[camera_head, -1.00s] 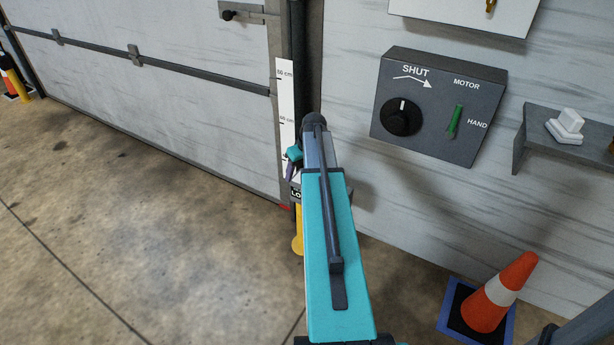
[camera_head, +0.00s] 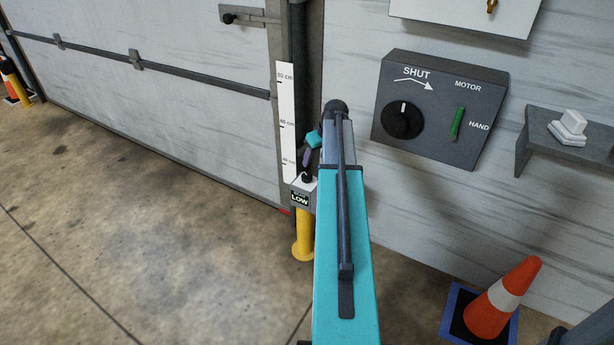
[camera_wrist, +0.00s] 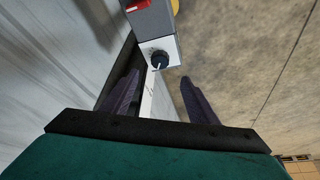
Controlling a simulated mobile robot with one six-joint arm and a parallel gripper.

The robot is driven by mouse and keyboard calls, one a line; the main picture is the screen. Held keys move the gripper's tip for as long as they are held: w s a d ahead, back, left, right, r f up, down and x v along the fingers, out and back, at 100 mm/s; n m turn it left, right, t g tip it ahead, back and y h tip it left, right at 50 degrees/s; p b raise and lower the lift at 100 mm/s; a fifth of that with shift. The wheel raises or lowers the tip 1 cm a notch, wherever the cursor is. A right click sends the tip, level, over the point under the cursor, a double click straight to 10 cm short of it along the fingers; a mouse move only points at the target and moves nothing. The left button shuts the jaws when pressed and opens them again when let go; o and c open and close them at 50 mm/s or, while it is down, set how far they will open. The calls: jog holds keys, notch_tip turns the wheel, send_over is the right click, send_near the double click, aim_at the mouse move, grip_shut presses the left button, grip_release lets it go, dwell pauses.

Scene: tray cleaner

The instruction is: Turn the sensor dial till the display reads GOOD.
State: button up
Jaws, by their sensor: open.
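The sensor dial is a small black knob with a pale pointer (camera_wrist: 160,59), on top of a grey sensor box (camera_head: 302,206) on a yellow post. The dial also shows in the head view (camera_head: 307,178), just below my gripper. The display (camera_head: 299,198) on the box front reads LOW. In the wrist view my gripper (camera_wrist: 156,88) is open, with its two dark fingers apart and the dial ahead, between their lines. I cannot tell the exact gap from fingertips to dial. In the head view my arm hides much of the gripper.
A white height scale (camera_head: 287,120) stands on the door frame behind the box. A dark control panel (camera_head: 440,110) with a SHUT knob and green lever is on the wall at right. A shelf (camera_head: 545,140) and an orange cone (camera_head: 503,300) are farther right.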

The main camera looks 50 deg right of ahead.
aim_at(308, 176)
jog(key=b+x, duration=0.1)
jog(key=x, duration=1.2)
jog(key=shift+r, duration=0.1)
jog(key=c, duration=1)
jog(key=shift+c, duration=0.2)
jog(key=shift+m, duration=0.3)
jog(key=shift+r+m+h+p, duration=0.1)
jog(key=shift+m+h+p, duration=0.2)
jog(key=shift+m, duration=0.1)
jog(key=shift+a+m+h+p, duration=0.1)
jog(key=shift+m+h+p, duration=0.25)
jog(key=shift+m, duration=0.45)
